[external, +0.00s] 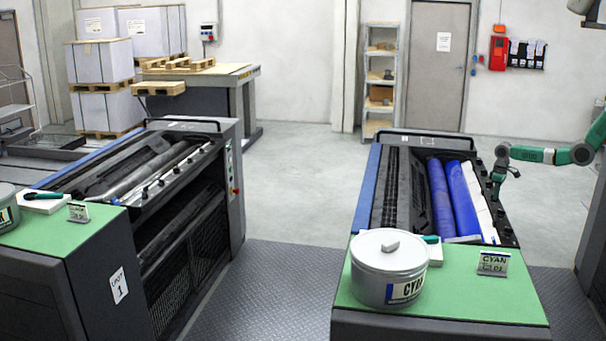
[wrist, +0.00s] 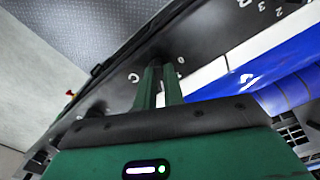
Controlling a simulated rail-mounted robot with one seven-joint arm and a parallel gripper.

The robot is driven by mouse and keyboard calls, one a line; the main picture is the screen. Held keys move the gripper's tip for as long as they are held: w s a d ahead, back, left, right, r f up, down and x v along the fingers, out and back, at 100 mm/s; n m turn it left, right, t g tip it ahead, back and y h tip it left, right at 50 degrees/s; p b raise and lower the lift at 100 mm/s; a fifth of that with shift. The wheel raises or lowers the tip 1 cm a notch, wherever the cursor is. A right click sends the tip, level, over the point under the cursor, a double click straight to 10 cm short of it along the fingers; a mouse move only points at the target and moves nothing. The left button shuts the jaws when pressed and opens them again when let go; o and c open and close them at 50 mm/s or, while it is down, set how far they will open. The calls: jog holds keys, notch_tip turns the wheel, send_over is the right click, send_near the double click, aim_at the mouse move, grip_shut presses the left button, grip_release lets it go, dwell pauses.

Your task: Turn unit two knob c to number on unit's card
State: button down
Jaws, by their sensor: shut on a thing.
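My gripper (external: 497,186) is at the right edge of the right-hand ink unit (external: 380,160), over its dark rim. In the wrist view the two green fingers (wrist: 160,75) are close together and shut on a small black knob (wrist: 158,53). The knob is mostly hidden by the fingertips. The unit's card (external: 493,262) reads CYAN, with smaller print below that I cannot read surely.
A blue roller (external: 463,198) and a white strip lie inside the unit beside my gripper. A grey ink tin (external: 388,278) stands on the green top (external: 450,302). The left-hand unit (external: 150,180) stands apart across the floor. Grey floor is free behind.

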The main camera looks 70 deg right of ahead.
jog(key=c, duration=1.5)
grip_release()
notch_tip(320, 180, up, 8)
jog(key=shift+f, duration=0.1)
